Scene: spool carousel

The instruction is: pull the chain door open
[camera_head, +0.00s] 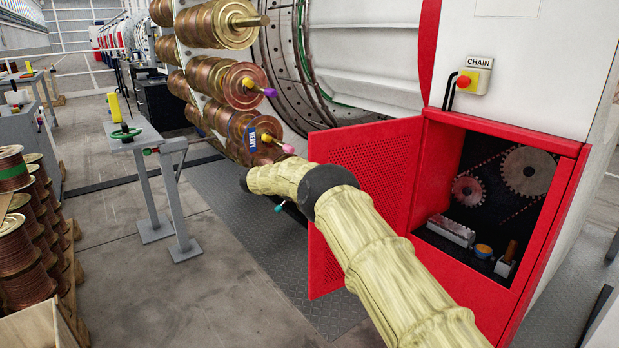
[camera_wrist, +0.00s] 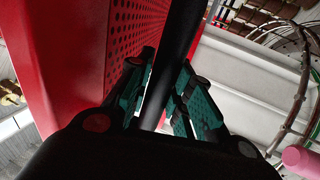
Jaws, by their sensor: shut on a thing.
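The red perforated chain door (camera_head: 365,170) stands swung out from its cabinet (camera_head: 570,185), so the opening shows in the head view. Inside are sprockets (camera_head: 528,170) with a chain. In the wrist view, the door (camera_wrist: 90,50) fills the left side. My gripper (camera_wrist: 165,88) has its teal fingers on either side of a black bar-shaped handle (camera_wrist: 180,35) beside the door, and is shut on it. In the head view the gripper is mostly hidden behind my arm.
A CHAIN sign and a red stop button (camera_head: 465,81) sit above the opening. Copper spools (camera_head: 222,22) on the carousel stand close behind my arm. A grey stand (camera_head: 150,140) is on the left, with wire spools (camera_head: 22,262) nearer. Floor between them is clear.

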